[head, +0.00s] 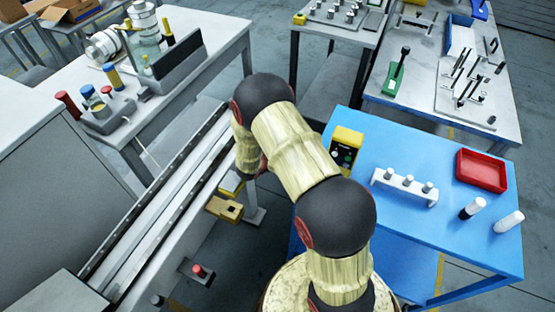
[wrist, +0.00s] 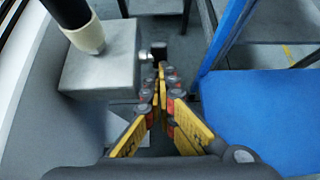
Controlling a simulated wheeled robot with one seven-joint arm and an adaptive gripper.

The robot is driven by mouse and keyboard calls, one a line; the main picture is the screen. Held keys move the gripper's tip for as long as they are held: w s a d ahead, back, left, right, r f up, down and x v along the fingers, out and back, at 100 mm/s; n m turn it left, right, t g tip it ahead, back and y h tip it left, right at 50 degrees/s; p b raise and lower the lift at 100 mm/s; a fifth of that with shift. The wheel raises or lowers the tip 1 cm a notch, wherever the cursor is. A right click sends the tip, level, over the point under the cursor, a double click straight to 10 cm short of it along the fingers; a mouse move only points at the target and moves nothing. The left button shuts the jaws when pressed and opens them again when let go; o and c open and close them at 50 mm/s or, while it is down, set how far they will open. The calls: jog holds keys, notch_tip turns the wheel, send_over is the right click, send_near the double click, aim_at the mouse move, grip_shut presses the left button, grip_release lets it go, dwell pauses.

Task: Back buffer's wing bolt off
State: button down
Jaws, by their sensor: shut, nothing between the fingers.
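In the wrist view my gripper (wrist: 162,68) is shut and empty, its yellow finger pads together at the tips. A small dark knob (wrist: 158,50), possibly the wing bolt, sticks out from the right side of a grey block (wrist: 105,62), which may be the back buffer. My fingertips lie just in front of the knob in the picture; I cannot tell whether they touch it. A dark and cream cylinder (wrist: 82,22) stands over the block. In the head view my arm hides most of this area; a tan block (head: 224,208) shows beside the rail.
A long grey rail (head: 165,200) runs along the left bench. A red-topped knob (head: 198,271) sits low in front. The blue table (head: 440,235) at right bears a white rack (head: 404,187), a red tray (head: 482,170) and a yellow box (head: 346,146).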

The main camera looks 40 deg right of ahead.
jog(key=shift+w+d+f+b, duration=0.15)
jog(key=shift+f+b, duration=0.15)
jog(key=shift+b, duration=0.15)
jog(key=shift+w+d+f+b, duration=0.1)
jog(key=shift+d+f+b, duration=0.05)
jog(key=shift+f+b, duration=0.4)
jog(key=shift+w+d+f+b, duration=0.1)
jog(key=shift+d+f+b, duration=0.1)
jog(key=shift+b, duration=0.3)
jog(key=shift+r, duration=0.15)
